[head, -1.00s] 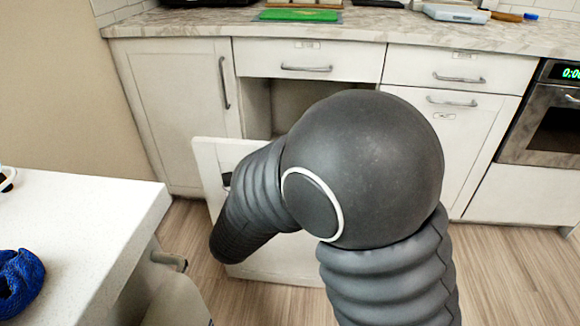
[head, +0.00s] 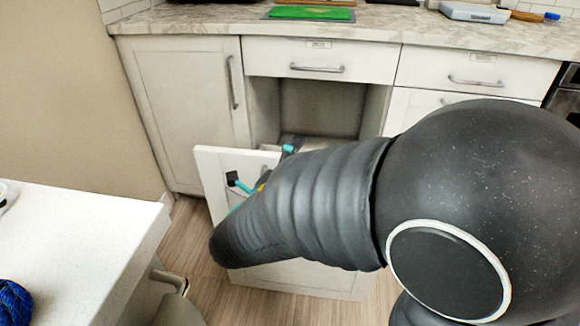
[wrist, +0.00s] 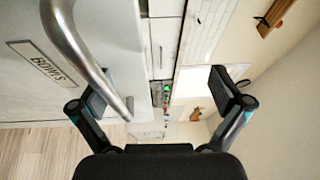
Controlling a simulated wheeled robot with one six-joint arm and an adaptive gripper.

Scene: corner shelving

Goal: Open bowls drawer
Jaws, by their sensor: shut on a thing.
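The bowls drawer (head: 212,172) is the tall white front low in the cabinets. It stands well out from the dark opening behind it. In the wrist view its face (wrist: 110,75) fills the left side, with a "BOWLS" label and a metal bar handle (wrist: 72,38). My gripper (head: 262,167) is at the drawer front in the head view, partly hidden by my arm. The other finger stands to the right, apart from the bar.
A white counter (head: 75,240) with a blue item (head: 14,300) stands at the left front. Shut drawers and a shut door (head: 185,110) surround the opening. A marble worktop (head: 380,25) with a green board (head: 310,13) is above. Wood floor shows beside the drawer.

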